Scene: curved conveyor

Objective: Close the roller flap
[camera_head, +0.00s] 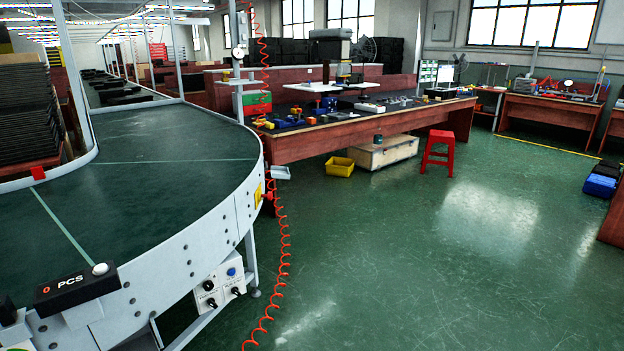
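The curved conveyor (150,180) has a dark green belt and a pale metal side wall, and fills the left of the head view. A black counter box (75,287) marked "PCS" is mounted at its near edge. A white control box (220,285) with black knobs and a blue button hangs under the side wall. I cannot make out a part that is clearly the roller flap. Neither of my grippers shows in this view.
A coiled red hose (281,240) hangs beside the conveyor's outer edge. A long workbench (370,140) with tools stands behind, with a yellow bin (340,167) and a red stool (438,151) near it.

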